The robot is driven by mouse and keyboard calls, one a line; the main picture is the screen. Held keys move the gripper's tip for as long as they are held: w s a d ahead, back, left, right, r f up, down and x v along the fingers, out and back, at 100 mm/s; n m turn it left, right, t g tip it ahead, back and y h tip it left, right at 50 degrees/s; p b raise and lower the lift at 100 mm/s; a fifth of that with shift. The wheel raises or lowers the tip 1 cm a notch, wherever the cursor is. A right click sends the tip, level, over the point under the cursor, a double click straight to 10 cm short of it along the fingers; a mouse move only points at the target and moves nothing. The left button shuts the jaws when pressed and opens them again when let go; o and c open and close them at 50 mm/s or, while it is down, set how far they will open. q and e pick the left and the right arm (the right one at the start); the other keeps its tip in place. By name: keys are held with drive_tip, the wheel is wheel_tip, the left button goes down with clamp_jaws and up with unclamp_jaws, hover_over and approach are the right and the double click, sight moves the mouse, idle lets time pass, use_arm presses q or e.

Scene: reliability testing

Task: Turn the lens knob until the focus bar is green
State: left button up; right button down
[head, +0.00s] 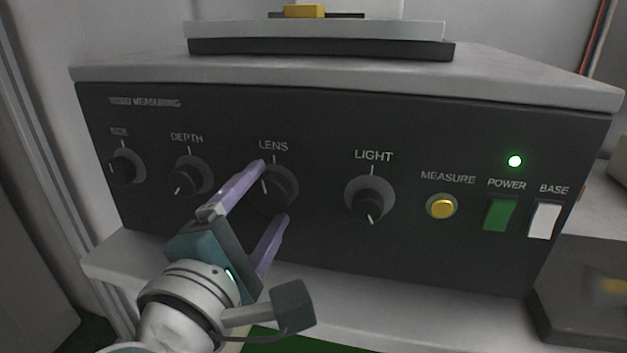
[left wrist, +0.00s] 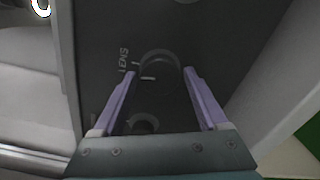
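The lens knob (head: 282,187) is a dark round knob under the label LENS on the black front panel (head: 320,130). Its white mark points up and to the left in the head view. My left gripper (head: 274,190) is open, with its two purple fingers reaching toward the knob, one at its upper left and one below it. In the left wrist view the lens knob (left wrist: 160,68) lies ahead between the open fingers (left wrist: 159,76). I cannot tell whether the fingers touch it. No focus bar shows in either view. My right gripper is not in view.
The depth knob (head: 192,176) is left of the lens knob and the light knob (head: 369,200) right of it. Further right are the yellow measure button (head: 441,206), green power switch (head: 500,214) and white base switch (head: 544,220). A small green light (head: 515,161) is lit.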

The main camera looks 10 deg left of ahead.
use_arm(q)
drive_tip(key=shift+o, duration=1)
drive_tip(key=s, duration=1)
drive_tip(key=shift+a, duration=0.2)
